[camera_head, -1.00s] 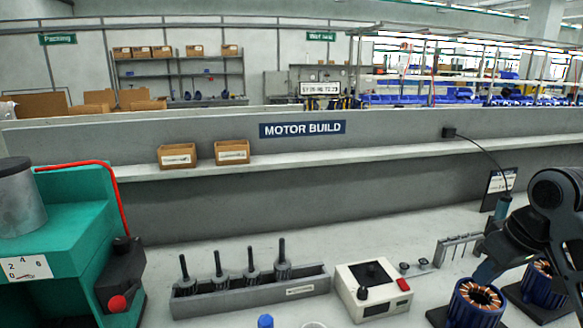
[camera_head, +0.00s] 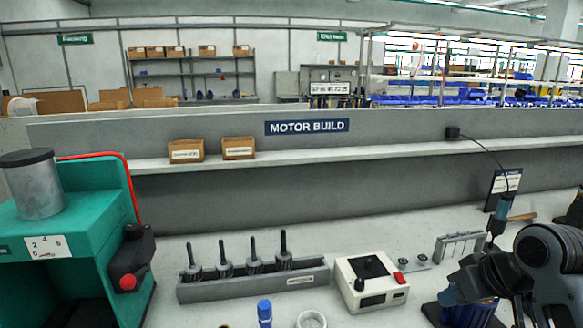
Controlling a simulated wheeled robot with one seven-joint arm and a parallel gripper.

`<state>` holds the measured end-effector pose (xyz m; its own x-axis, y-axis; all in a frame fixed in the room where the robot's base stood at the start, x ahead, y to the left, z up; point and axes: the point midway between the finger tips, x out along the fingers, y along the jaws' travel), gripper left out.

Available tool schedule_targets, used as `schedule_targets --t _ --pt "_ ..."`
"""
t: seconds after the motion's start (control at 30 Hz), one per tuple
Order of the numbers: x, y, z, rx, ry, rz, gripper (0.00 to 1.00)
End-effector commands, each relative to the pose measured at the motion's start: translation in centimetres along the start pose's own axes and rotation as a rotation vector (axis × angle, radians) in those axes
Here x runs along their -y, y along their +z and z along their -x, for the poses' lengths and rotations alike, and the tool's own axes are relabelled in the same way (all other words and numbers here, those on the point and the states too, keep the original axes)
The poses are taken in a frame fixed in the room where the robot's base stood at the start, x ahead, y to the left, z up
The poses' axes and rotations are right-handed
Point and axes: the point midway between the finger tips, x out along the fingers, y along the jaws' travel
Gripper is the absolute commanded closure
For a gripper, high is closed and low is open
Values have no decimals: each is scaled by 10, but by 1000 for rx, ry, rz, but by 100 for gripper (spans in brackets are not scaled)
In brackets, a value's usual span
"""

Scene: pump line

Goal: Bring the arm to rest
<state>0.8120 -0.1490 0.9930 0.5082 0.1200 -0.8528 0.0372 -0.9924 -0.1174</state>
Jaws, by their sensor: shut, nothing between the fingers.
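My arm is at the lower right, a dark jointed shape. My gripper (camera_head: 452,290) points down and left from it, in front of a blue-cased motor part (camera_head: 474,316) on a dark base. It looks shut and I see nothing held in it. The fingertips are small and dark against the blue, so whether they touch it I cannot tell. The arm hides most of the motor part and the bench behind it.
A white tester box (camera_head: 371,283) stands left of the gripper. A grey rack (camera_head: 252,285) holds several rotors. A teal press (camera_head: 70,235) is at the far left. A blue-capped bottle (camera_head: 265,312) and a white ring (camera_head: 311,319) are in front. A corded driver (camera_head: 499,215) hangs behind.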

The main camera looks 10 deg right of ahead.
Motion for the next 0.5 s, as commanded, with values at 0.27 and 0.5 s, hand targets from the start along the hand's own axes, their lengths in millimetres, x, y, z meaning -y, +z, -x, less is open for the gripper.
schedule_targets --t 0.27,0.5 --pt "77 34 -41 -176 -85 -89 100" --pt "132 86 -55 -324 -104 -188 100"
